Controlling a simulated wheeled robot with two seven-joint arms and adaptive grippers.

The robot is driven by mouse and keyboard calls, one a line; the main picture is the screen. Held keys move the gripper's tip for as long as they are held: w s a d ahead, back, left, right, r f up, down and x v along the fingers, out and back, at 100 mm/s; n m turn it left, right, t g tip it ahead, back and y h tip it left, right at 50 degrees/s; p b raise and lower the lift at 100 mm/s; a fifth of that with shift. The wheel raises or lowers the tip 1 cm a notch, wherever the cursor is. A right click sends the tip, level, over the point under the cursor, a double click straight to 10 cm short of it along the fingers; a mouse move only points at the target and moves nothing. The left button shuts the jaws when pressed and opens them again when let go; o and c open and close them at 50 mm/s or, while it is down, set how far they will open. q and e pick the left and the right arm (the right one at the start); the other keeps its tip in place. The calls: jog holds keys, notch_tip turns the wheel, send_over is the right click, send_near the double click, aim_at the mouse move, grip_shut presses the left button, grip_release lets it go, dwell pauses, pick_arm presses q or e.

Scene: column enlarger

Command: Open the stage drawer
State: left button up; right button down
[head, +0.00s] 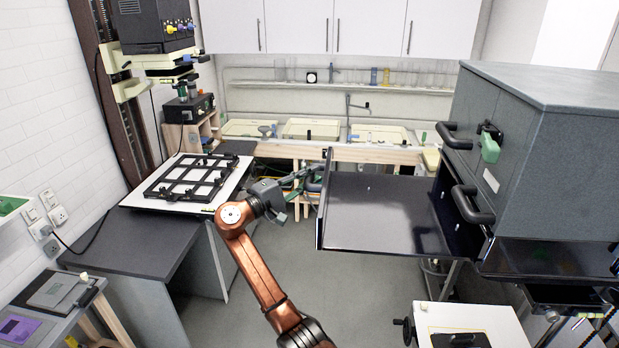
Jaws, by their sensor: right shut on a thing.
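The stage drawer (385,215) is a wide, dark, shallow tray. It sticks out far to the left from the large grey cabinet (545,150) on the right, and its inside looks empty. Its thin black front panel (322,215) stands upright at its left end. My right gripper (312,180) is at the outer side of this front, shut on the drawer at its front. The exact grip point is too small to make out, and any handle there is hidden by the fingers. My left gripper is not in view.
Two black bar handles (470,203) stick out from the cabinet. A dark bench (110,240) with a white baseboard (165,205) and black easel frame stands left, under the enlarger head (155,25). A white-topped unit (470,320) stands below right. The grey floor (320,270) between is clear.

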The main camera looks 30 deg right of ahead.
jog(key=c, duration=1.8)
grip_release()
jog(key=shift+a, duration=0.1)
jog(key=shift+c, duration=0.2)
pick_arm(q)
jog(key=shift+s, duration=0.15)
pick_arm(e)
jog(key=shift+o, duration=0.4)
jog(key=a+f, duration=0.1)
jog(key=a, duration=1.1)
jog(key=shift+s+f, duration=0.3)
jog(key=shift+s, duration=0.1)
jog(key=shift+d, duration=0.1)
